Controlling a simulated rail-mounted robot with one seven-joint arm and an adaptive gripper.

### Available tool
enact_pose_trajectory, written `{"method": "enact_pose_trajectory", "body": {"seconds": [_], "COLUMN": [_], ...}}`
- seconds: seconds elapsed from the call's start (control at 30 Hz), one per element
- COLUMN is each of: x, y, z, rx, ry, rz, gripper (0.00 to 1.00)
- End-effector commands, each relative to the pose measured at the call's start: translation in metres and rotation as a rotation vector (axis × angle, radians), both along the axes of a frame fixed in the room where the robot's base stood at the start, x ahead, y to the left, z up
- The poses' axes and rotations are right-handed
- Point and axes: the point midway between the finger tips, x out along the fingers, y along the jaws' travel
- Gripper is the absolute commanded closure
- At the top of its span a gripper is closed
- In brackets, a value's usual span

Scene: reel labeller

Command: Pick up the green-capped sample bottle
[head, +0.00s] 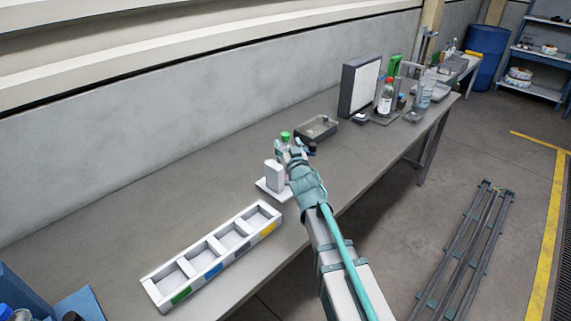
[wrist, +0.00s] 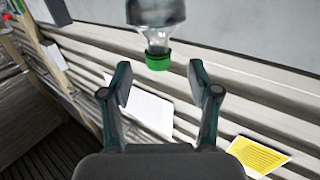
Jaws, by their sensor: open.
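The green-capped sample bottle (head: 285,136) stands on the bench beside my gripper (head: 296,151) in the head view; the gripper and arm partly hide its lower part. In the wrist view the clear bottle (wrist: 157,40) appears upside down at the top middle, its green cap pointing down the picture. My gripper (wrist: 160,84) is open there, one finger to each side of the cap's line, with nothing held. The cap shows in the gap, near the fingertips; I cannot tell the exact depth between them.
A white block on a base plate (head: 270,188) stands just left of my gripper. A shallow grey tray (head: 318,129) lies behind it. A compartment rack (head: 213,256) is at front left. A framed panel (head: 358,85) and a red-capped bottle (head: 386,96) stand farther back.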

Motion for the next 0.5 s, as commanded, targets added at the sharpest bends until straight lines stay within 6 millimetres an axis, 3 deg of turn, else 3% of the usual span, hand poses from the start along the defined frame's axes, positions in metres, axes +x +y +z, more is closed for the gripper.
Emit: {"method": "enact_pose_trajectory", "body": {"seconds": [0.4,0.5], "x": [0.047,0.050], "y": [0.013,0.014], "z": [0.001,0.001], "rx": [0.001,0.001], "ry": [0.001,0.001], "rz": [0.000,0.000], "gripper": [0.39,0.39]}}
